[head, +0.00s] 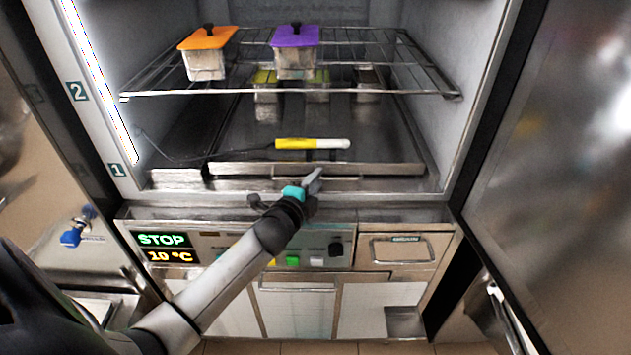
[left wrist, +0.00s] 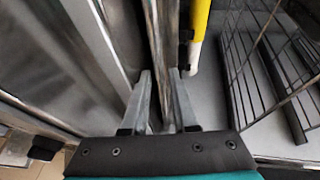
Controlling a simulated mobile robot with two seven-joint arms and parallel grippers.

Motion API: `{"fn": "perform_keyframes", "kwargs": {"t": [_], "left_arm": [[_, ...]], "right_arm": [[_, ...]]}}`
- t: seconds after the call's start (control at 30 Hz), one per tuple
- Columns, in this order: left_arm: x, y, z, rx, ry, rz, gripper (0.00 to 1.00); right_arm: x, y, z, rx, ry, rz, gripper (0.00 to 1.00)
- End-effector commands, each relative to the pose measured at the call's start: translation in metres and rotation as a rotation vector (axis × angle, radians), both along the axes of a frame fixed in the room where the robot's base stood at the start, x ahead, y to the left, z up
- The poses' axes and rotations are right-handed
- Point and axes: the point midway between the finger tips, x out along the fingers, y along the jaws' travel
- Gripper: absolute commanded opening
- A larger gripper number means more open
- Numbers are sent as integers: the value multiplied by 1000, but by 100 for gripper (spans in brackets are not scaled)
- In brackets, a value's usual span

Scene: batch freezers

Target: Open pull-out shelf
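The pull-out shelf is the low metal tray (head: 385,150) in the bottom of the open freezer. Its front rail (head: 390,169) runs across just above the sill, with a raised handle strip (head: 315,177) in the middle. My left gripper (head: 316,178) is at this strip, reaching up from the lower left. In the left wrist view, the fingers (left wrist: 160,85) stand apart with a thin metal strip (left wrist: 153,30) between them. Contact with the strip cannot be made out. My right gripper is not in view.
A yellow and white stick (head: 312,144) lies on the tray. A wire rack (head: 355,92) above carries orange-lidded (head: 206,62) and purple-lidded (head: 295,58) containers. The open door (head: 565,150) is at right. The control panel (head: 225,245) is below.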

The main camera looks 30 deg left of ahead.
Motion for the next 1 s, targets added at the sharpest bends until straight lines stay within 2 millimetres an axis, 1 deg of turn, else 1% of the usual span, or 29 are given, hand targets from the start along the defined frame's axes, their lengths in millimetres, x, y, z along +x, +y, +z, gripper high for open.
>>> {"fn": "perform_keyframes", "kwargs": {"t": [0.03, 0.23, 0.27, 0.3, 1.0], "left_arm": [[0, 0, 0, 0, 0, 0, 27], [0, 0, 0, 0, 0, 0, 5], [0, 0, 0, 0, 0, 0, 1], [0, 0, 0, 0, 0, 0, 0], [0, 0, 0, 0, 0, 1, 0]], "right_arm": [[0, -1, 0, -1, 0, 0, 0], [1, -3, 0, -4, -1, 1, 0], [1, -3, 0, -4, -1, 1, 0], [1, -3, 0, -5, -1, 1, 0], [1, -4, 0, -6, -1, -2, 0]]}}
